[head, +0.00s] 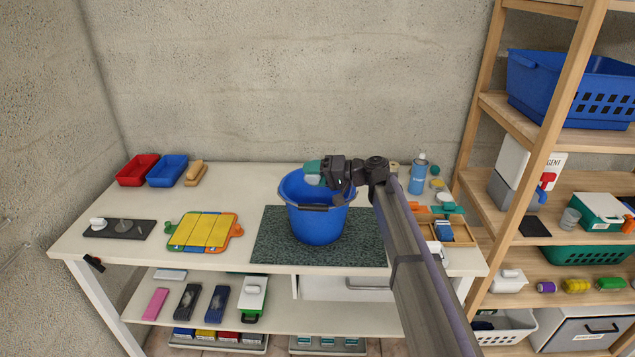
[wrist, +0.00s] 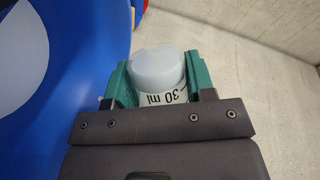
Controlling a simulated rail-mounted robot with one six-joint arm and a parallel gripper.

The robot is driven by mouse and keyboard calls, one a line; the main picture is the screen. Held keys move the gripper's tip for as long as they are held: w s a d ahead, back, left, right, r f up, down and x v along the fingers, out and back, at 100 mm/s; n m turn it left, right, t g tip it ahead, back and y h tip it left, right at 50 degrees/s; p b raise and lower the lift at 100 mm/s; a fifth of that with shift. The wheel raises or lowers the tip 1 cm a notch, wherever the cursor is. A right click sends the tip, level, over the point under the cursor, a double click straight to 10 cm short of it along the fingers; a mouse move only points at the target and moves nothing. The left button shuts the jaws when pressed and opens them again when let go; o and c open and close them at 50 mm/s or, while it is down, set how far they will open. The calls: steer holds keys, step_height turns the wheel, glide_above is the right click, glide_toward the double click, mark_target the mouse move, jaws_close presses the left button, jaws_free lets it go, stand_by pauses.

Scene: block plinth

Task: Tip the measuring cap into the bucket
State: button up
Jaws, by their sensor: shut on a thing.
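The measuring cap (wrist: 158,68) is pale and translucent, with "30 ml" printed on it, upside down in the wrist view. My gripper (wrist: 158,82) is shut on it, one green finger on each side. In the head view my gripper (head: 314,172) is over the blue bucket (head: 318,224), near its rim, and the cap (head: 313,180) shows as a small pale patch below the green fingers. The bucket stands upright on a dark green mat (head: 272,243); its wall (wrist: 95,60) fills the left of the wrist view.
Red (head: 137,170) and blue (head: 167,170) bins stand at the back left. A spray bottle (head: 418,174) and a wooden tray (head: 455,236) are at right, beside a wooden shelf (head: 510,105).

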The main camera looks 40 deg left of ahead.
steer(key=shift+f+m+b, duration=0.25)
steer(key=shift+m+b, duration=0.05)
steer(key=shift+m, duration=0.1)
stand_by(1.2)
steer(key=shift+r+m+g, duration=0.4)
steer(key=shift+m+g, duration=0.1)
steer(key=shift+m, duration=0.5)
stand_by(2.1)
